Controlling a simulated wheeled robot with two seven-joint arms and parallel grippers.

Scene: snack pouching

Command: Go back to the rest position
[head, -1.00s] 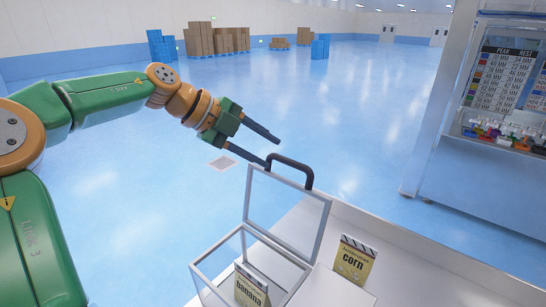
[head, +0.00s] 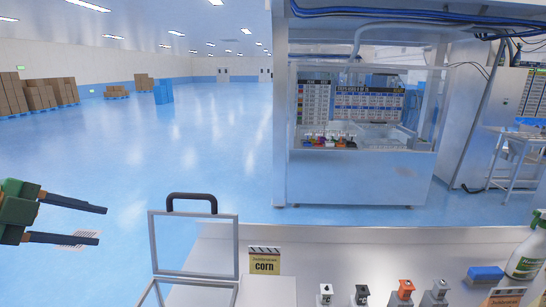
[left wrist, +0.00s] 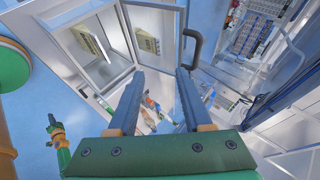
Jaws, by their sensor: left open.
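My left gripper (head: 101,223) is at the left edge of the head view, its two dark fingers apart with nothing between them. In the left wrist view its open fingers (left wrist: 159,75) frame empty space. The clear box's raised, framed lid (head: 194,275) with its dark handle (head: 191,197) stands to the right of the gripper, apart from it in the head view. In the left wrist view a pouch (left wrist: 89,42) shows inside the box. The corn pouch (head: 264,262) stands upright on the counter beside the lid. My right gripper cannot be made out.
A machine cabinet (head: 360,178) stands behind. Open blue floor (head: 150,150) lies at left, with stacked cartons (head: 42,97) far off.

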